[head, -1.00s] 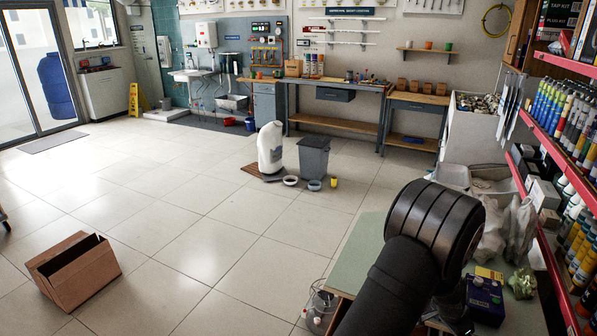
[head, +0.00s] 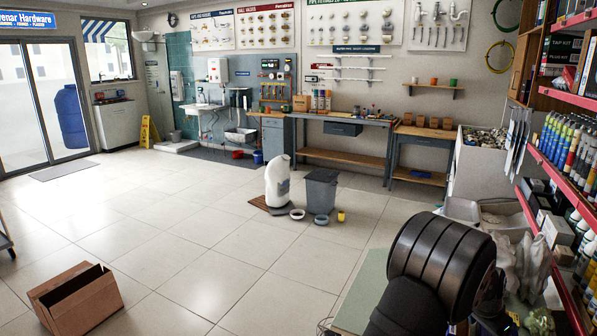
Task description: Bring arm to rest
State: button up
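My black arm (head: 440,265) rises at the bottom right of the head view, with a large ribbed joint over the green-topped bench (head: 362,285). Its further links are mostly hidden behind that joint or below the frame. My gripper cannot be made out, so neither its fingers nor anything in them shows.
Red-edged shelves (head: 560,185) of bottles stand close to the right of my arm. Wrapped bags (head: 530,262) and a pale green crumpled item (head: 538,322) lie beside it. A grey bin (head: 320,190) and an open cardboard box (head: 77,300) stand on the otherwise largely clear tiled floor.

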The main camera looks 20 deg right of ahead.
jog(key=o, duration=0.4)
jog(key=s+a+f+n+h, duration=0.1)
jog(key=s+a+f, duration=0.1)
jog(key=s+f, duration=0.55)
jog(key=s+a+f+n, duration=0.15)
jog(key=s+f, duration=0.25)
jog(key=s, duration=0.7)
jog(key=s+a+f+n+h, duration=0.1)
jog(key=s+a+f, duration=0.1)
jog(key=s+f, duration=0.6)
jog(key=a+f+n+t+h, duration=0.15)
jog(key=a+f, duration=0.25)
jog(key=a, duration=0.4)
jog(key=a+f+n+t+y, duration=0.1)
jog(key=a+f+n+t, duration=0.25)
jog(key=a, duration=0.55)
jog(key=w+a+r+t+h, duration=0.1)
jog(key=w+a+r+t, duration=0.1)
jog(key=w+a, duration=0.3)
jog(key=w+a+r+t+h, duration=0.2)
jog(key=w+a+r+t, duration=0.1)
jog(key=a, duration=0.5)
jog(key=shift+f+x, duration=0.15)
jog(key=shift+x, duration=2.45)
jog(key=shift+f+x, duration=0.15)
jog(key=shift+x, duration=2.4)
